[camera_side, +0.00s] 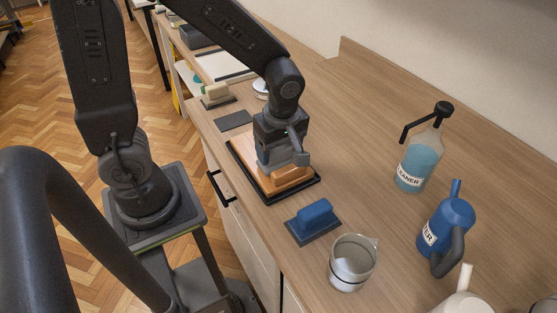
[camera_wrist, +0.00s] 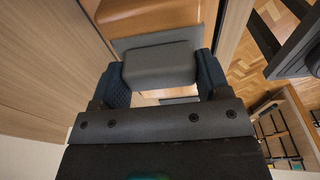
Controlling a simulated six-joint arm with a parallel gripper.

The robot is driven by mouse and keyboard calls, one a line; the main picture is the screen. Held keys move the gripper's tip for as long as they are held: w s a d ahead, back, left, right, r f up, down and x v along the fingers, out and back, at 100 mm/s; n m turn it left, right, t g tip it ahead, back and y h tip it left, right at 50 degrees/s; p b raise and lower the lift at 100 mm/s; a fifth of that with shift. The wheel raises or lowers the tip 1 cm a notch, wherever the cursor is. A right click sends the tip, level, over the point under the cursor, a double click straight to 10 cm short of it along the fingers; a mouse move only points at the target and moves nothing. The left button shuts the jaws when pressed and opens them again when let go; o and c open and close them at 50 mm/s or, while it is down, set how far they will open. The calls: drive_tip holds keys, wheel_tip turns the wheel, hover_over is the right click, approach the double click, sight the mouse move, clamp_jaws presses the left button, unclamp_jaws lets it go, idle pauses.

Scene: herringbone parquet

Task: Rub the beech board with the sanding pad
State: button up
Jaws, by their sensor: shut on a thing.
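The beech board (camera_side: 246,149) is orange-brown and lies on a black tray on the counter. It also shows at the top of the wrist view (camera_wrist: 145,17). My gripper (camera_side: 284,164) is down over the board. In the wrist view its two dark blue-black fingers (camera_wrist: 160,82) are shut on the grey block of the sanding pad (camera_wrist: 158,66), with a wider grey part beyond it. The pad is largely hidden by my gripper in the side view. I cannot tell whether its underside touches the board.
An empty dark mat (camera_side: 233,120) lies behind the board, with a beige block on a mat (camera_side: 216,94) beyond. A blue block (camera_side: 316,214) stands in front on its mat, near a metal jug (camera_side: 352,263). A cleaner bottle (camera_side: 416,164) and blue can (camera_side: 446,228) stand at right.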

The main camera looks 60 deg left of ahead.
drive_tip(key=shift+f, duration=0.3)
drive_tip(key=shift+a, duration=1.2)
drive_tip(key=shift+d, duration=1.25)
drive_tip(key=shift+a, duration=1.3)
